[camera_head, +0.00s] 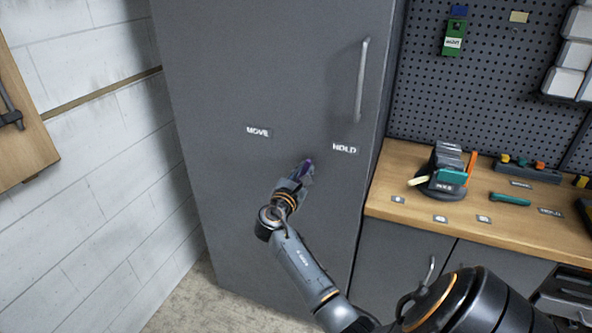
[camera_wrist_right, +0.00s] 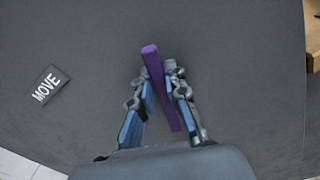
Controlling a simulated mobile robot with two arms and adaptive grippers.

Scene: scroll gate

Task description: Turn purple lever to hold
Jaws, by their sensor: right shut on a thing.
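The purple lever (camera_head: 307,167) is on the front of a tall grey cabinet (camera_head: 260,60), below and between the MOVE label (camera_head: 257,132) and the HOLD label (camera_head: 344,148). My right gripper (camera_head: 298,178) is at the lever and hides much of it. In the right wrist view the purple lever (camera_wrist_right: 159,85) stands between the blue-padded fingers of my right gripper (camera_wrist_right: 160,95), shut on it. The MOVE label (camera_wrist_right: 46,86) shows at the left there; the HOLD label does not show. My left gripper is not in view.
A vertical handle (camera_head: 362,80) is on the cabinet door at the upper right. A wooden workbench (camera_head: 390,190) with tools stands to the right under a pegboard (camera_head: 490,85). A white block wall (camera_head: 90,150) is at the left.

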